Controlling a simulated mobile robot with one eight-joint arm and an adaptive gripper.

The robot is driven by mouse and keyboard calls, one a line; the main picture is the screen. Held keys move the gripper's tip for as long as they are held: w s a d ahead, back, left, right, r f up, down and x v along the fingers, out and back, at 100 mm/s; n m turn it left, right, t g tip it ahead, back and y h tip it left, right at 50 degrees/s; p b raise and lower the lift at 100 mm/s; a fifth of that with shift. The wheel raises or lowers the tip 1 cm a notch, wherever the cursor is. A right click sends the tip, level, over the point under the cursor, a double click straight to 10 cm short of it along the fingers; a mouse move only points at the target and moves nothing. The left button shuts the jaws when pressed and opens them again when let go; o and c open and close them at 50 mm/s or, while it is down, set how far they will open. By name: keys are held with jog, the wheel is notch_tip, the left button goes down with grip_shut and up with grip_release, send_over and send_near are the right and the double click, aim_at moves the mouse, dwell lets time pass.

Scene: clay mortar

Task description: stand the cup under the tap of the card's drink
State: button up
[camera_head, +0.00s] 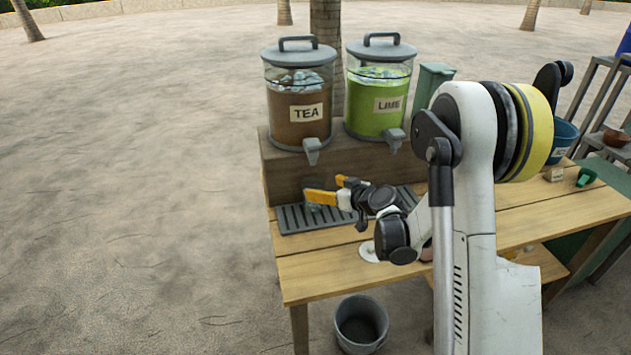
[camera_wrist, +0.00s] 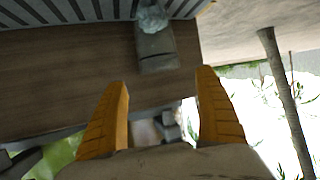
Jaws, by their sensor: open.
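A clear cup (camera_head: 314,185) with ice stands upright on the slatted drip tray (camera_head: 290,222), below the tea tap (camera_head: 312,150); my gripper partly hides it. The cup also shows in the wrist view (camera_wrist: 157,48), with pale ice in its bottom. My gripper (camera_head: 323,188) is open, its orange fingers apart. In the wrist view, the cup lies just past the fingertips (camera_wrist: 163,76), with clear gaps to both. The lime tap (camera_head: 394,140) is further right. I cannot make out a drink card.
The tea dispenser (camera_head: 299,108) and lime dispenser (camera_head: 379,98) stand on a wooden riser (camera_head: 281,170) behind the tray. A white round thing (camera_head: 368,252) lies on the table (camera_head: 320,277). A blue bucket (camera_head: 565,138) is at the right, and a grey bucket (camera_head: 360,325) stands below.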

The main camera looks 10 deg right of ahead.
jog(key=s+a+r+m+g+h+p, duration=0.1)
jog(key=s+a+r+g, duration=0.1)
jog(key=s+r, duration=0.5)
jog(key=s+a+r+g, duration=0.15)
jog(key=s+r, duration=0.35)
jog(key=s, duration=0.5)
jog(key=s+m+g+h, duration=0.1)
jog(key=s+h, duration=0.1)
jog(key=s, duration=0.7)
jog(key=s+d+r+m+g+h, duration=0.1)
jog(key=s+m+h, duration=0.1)
jog(key=s, duration=0.8)
jog(key=shift+s+r, duration=0.2)
jog(key=shift+r, duration=0.05)
